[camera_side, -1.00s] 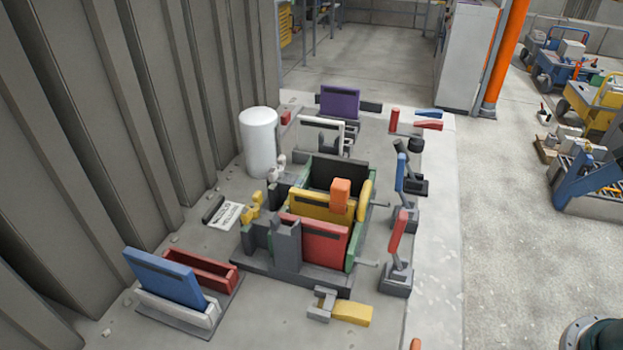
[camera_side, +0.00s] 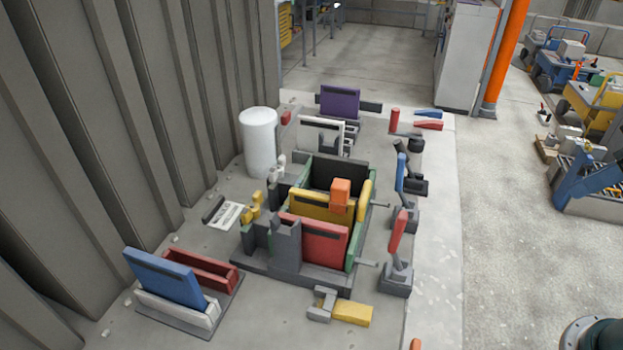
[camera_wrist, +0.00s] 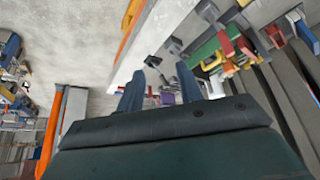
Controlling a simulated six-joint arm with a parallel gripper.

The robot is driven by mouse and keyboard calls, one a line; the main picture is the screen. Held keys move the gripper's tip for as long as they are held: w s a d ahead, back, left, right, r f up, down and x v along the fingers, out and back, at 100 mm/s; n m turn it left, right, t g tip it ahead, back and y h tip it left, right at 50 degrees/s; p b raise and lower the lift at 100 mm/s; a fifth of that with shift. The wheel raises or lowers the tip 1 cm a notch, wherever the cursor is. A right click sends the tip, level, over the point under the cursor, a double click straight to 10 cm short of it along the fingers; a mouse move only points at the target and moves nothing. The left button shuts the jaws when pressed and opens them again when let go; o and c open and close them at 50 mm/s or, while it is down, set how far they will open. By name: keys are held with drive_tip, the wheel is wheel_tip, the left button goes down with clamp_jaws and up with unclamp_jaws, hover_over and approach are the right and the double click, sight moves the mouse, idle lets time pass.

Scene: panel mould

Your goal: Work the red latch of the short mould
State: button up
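A red-handled lever (camera_side: 398,232) stands tilted a little on a grey base at the right front of the mould in the side view. I cannot tell for sure that it is the red latch. The mould (camera_side: 356,248) has green walls, with a red panel (camera_side: 318,243) and a yellow panel (camera_side: 312,205) standing in it. An orange block (camera_side: 341,194) stands at the yellow panel. My gripper (camera_wrist: 160,90) shows in the wrist view with its two blue fingers apart and nothing seen between them.
A blue-handled lever (camera_side: 401,173) stands behind the red one. A yellow-handled piece (camera_side: 352,313) lies in front of the mould. A blue panel (camera_side: 165,277) stands in a holder at the left front. A white cylinder (camera_side: 258,143) stands behind. The slab's right strip is mostly bare.

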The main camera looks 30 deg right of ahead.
drive_tip(key=shift+c, duration=0.3)
drive_tip(key=shift+w+r, duration=0.1)
drive_tip(key=c, duration=0.7)
drive_tip(key=shift+w+r, duration=0.1)
drive_tip(key=shift+w, duration=0.05)
clamp_jaws()
drive_tip(key=w+a+r+n+g, duration=0.2)
drive_tip(key=w+a, duration=0.2)
drive_tip(key=w, duration=0.3)
drive_tip(key=w+a+r+n+g, duration=0.1)
drive_tip(key=w+a+n+g, duration=0.2)
drive_tip(key=w, duration=0.4)
drive_tip(key=w+a+f+n+g, duration=0.1)
drive_tip(key=w+a+f+n, duration=0.1)
drive_tip(key=a, duration=0.6)
drive_tip(key=w+a+f+n+g+h, duration=0.1)
drive_tip(key=w+a+f+n, duration=0.1)
drive_tip(key=w+a+f, duration=0.3)
drive_tip(key=w+a, duration=0.1)
drive_tip(key=a, duration=0.2)
drive_tip(key=shift+a+h, duration=0.25)
drive_tip(key=shift+h, duration=0.05)
